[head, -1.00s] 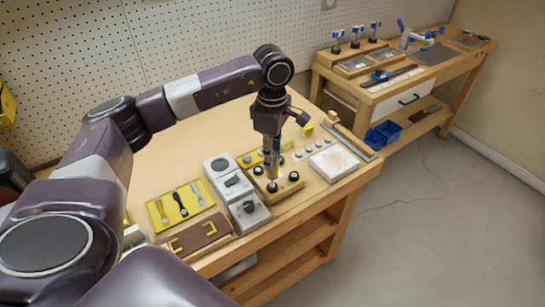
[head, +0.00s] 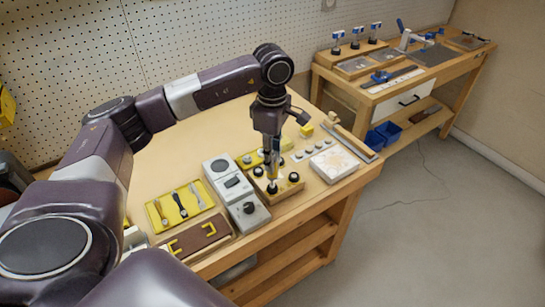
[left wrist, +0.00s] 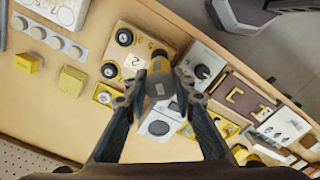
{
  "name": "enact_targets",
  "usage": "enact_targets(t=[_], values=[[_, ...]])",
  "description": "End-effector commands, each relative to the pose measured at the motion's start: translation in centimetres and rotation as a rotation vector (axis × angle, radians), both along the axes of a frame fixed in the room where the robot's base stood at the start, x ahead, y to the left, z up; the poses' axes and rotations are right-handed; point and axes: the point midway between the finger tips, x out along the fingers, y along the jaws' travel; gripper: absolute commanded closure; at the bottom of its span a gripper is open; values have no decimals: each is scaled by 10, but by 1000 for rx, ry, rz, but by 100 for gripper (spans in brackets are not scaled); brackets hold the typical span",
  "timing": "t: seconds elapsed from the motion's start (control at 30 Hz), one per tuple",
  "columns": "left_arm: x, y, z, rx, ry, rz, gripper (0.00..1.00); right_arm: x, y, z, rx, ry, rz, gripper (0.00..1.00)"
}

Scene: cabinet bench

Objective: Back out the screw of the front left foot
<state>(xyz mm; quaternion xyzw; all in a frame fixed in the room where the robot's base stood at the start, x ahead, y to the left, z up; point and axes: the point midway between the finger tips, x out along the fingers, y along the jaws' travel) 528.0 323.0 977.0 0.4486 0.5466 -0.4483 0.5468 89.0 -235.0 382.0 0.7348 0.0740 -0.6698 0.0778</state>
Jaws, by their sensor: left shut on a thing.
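A light wooden block (head: 286,187) with dark round feet stands on the bench, right of the grey devices. My left gripper (head: 271,160) points down over it and is shut on a yellow and grey driver (left wrist: 158,66). The driver's lower end is at the front left foot (head: 272,188), whose screw is hidden. In the left wrist view my left gripper (left wrist: 158,92) has its fingers on both sides of the driver. Two other feet (left wrist: 124,37) (left wrist: 110,70) and a label marked 2 show there. My right gripper is not in view.
Grey devices (head: 248,211) stand close on the left, with a yellow tool tray (head: 180,207) beyond. A strip of pegs (head: 312,148) and a whitish plate (head: 335,163) lie on the right. The bench top behind is mostly clear. A second bench stands at the back right.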

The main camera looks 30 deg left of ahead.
Motion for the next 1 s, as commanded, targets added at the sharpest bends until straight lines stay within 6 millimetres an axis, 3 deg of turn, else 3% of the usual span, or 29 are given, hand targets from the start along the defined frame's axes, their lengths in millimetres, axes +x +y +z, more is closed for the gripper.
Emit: enact_targets(t=[0.27,1.0], values=[[0,0,4,2,1,0,98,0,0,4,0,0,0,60],[1,0,58,1,-3,0,98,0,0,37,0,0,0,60]])
